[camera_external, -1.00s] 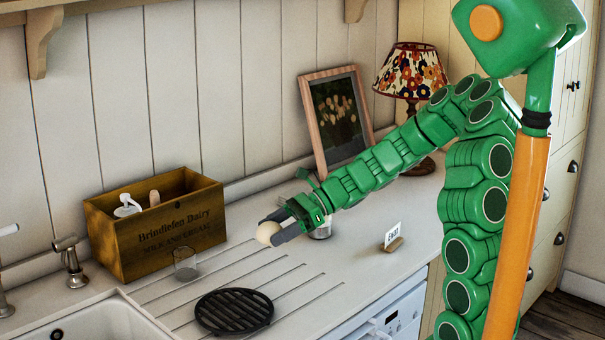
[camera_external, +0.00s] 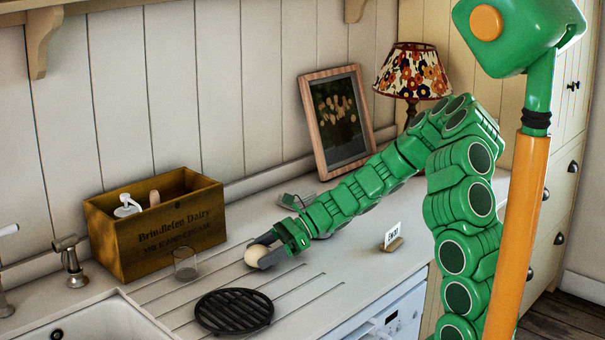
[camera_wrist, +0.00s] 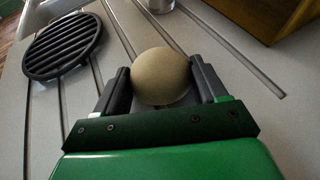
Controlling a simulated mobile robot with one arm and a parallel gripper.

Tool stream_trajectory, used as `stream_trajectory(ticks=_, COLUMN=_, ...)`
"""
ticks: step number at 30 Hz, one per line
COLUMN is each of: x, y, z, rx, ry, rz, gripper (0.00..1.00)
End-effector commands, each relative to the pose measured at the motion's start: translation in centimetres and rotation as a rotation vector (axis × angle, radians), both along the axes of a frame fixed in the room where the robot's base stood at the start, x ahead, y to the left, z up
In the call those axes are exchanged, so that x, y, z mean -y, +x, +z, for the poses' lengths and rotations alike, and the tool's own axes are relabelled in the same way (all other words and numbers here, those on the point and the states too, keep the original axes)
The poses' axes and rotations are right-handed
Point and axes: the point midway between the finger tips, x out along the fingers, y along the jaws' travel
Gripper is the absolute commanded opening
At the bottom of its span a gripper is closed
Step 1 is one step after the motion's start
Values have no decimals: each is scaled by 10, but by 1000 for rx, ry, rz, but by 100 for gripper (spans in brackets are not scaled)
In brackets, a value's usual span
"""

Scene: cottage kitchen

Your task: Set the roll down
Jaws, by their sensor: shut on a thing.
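The roll (camera_external: 256,255) is round and pale tan. My gripper (camera_external: 264,255) is shut on it, low over the grooved part of the counter, between the wooden box and the black trivet. In the wrist view the roll (camera_wrist: 161,76) sits between the two dark fingers of my gripper (camera_wrist: 161,88), one on each side. A dark shadow lies close under the roll there. I cannot tell whether its underside touches the counter.
A wooden box (camera_external: 150,236) stands at the back left, with a small glass (camera_external: 185,264) before it. A black round trivet (camera_external: 234,311) lies in front. The sink (camera_external: 85,322) is at left. A small card (camera_external: 392,236) stands at right. Grooved counter around the roll is clear.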

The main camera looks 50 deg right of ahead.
Motion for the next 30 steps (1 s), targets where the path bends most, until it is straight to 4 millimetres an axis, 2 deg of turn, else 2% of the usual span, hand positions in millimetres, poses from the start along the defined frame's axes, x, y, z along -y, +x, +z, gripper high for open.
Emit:
stream_trajectory(ticks=14, x=0, y=0, z=-8, rx=0, ry=1, rz=1, gripper=55)
stream_trajectory(ticks=15, x=0, y=0, z=-7, rx=0, ry=0, rz=1, gripper=76)
stream_trajectory(ticks=19, x=0, y=0, z=-7, rx=1, ry=1, rz=1, gripper=96)
stream_trajectory(ticks=30, x=0, y=0, z=-5, rx=1, ry=1, rz=1, gripper=97)
